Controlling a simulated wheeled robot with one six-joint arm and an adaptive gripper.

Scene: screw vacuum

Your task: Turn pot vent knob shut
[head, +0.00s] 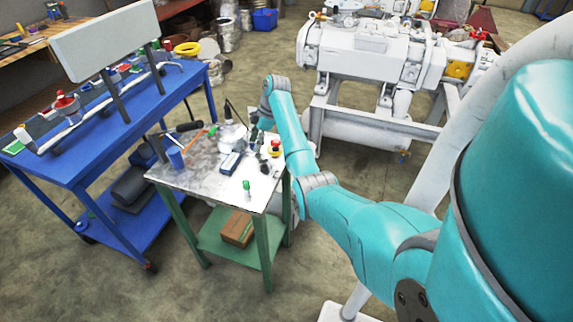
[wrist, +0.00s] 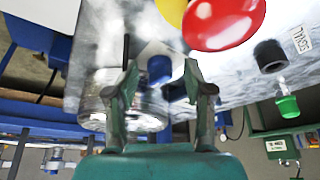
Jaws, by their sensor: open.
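The shiny metal pot (wrist: 120,95) stands at the left of the wrist view, partly behind my left finger. In the head view the pot (head: 228,132) is on the small metal-topped table (head: 205,180). My gripper (wrist: 160,82) is open, with its two fingers apart and nothing held. A small dark blue knob-like part (wrist: 159,68) on a pale block shows between the fingertips, seemingly just beyond them. I cannot tell for sure whether it is the vent knob or whether a finger touches it. My arm covers part of the table's right side in the head view.
A large red knob (wrist: 224,20) with a yellow part is close to the right finger. A black cylinder (wrist: 269,55) and a green-capped bottle (wrist: 288,105) lie farther right. The blue cart (head: 90,165) stands left of the table.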

